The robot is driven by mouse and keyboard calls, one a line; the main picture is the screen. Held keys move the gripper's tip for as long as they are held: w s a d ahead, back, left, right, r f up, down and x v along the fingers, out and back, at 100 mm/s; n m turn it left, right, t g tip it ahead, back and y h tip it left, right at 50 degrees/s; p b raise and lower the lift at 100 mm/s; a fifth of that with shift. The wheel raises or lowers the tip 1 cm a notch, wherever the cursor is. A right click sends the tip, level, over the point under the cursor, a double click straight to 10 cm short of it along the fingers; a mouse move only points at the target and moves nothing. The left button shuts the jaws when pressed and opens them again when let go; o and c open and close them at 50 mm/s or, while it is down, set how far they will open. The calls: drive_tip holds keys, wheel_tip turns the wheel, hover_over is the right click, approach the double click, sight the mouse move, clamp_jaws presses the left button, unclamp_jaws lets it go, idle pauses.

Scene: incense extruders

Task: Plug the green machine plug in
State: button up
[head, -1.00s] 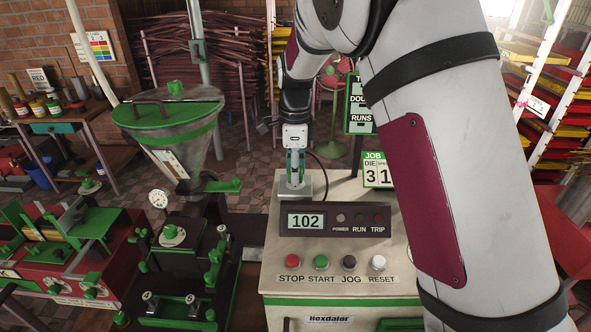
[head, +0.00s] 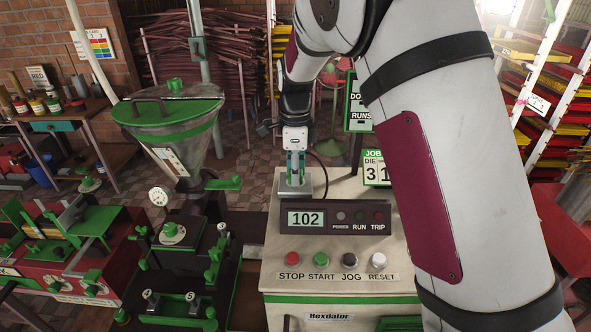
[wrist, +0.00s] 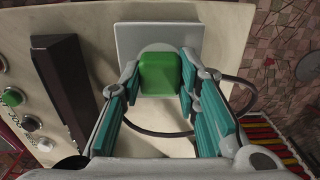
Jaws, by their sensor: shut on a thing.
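The green plug (wrist: 159,74) is a small block between the two teal fingers of my gripper (wrist: 160,76) in the wrist view. My gripper is shut on it from both sides. The plug is in front of a pale round part on a square grey plate (wrist: 131,36), which lies on the cream machine top. I cannot tell whether the plug is seated there or just above it. In the head view my gripper (head: 296,176) points down at the same grey plate (head: 294,193), behind the display, and the plug is mostly hidden by the fingers.
A black cable (wrist: 246,84) loops beside the plate. The dark display box (head: 335,218) reads 102, and its lamps look unlit. Four buttons are in front of it, including a green START button (head: 321,260). A steel hopper (head: 180,130) stands left.

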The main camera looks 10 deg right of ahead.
drive_tip(key=o, duration=1.2)
drive_tip(key=shift+c, duration=0.2)
wheel_tip(320, 180, up, 12)
